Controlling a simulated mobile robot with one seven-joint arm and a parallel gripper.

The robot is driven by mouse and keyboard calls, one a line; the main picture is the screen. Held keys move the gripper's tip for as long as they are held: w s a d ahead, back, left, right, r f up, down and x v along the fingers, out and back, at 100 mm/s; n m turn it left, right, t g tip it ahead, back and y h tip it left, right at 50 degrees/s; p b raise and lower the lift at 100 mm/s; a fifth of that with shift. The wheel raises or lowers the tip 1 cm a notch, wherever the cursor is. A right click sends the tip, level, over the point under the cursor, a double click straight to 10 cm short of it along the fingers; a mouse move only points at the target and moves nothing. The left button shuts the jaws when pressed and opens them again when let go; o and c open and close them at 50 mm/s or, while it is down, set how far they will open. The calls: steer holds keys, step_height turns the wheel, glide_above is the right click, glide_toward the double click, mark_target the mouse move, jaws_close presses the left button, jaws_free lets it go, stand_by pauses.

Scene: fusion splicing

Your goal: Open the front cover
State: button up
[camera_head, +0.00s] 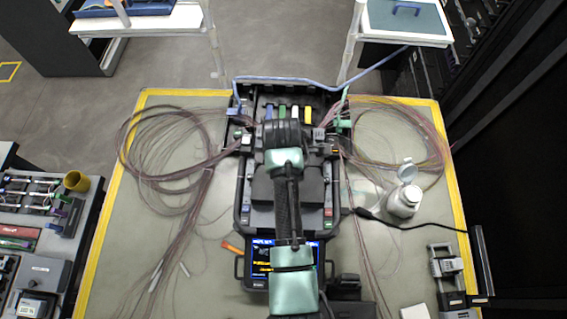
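The fusion splicer (244,207) stands in the middle of the work table, with a lit screen (259,262) at its near end. A dark block (314,187), perhaps its cover, lies across its middle and looks lowered. My arm passes over the splicer's centre line and hides much of it. I cannot make out the front cover's edge or latch. The arm's dark wrist end is over the far part of the splicer, near several coloured pieces (295,113). My gripper's fingers do not show, so any contact with the cover is hidden.
Loose fibre coils lie left (170,150) and right (425,150) of the splicer. A white bottle (403,200) and a black cable (425,228) are to the right. A grey tool (447,268) lies near the right edge. The table (120,255) has bare room at left.

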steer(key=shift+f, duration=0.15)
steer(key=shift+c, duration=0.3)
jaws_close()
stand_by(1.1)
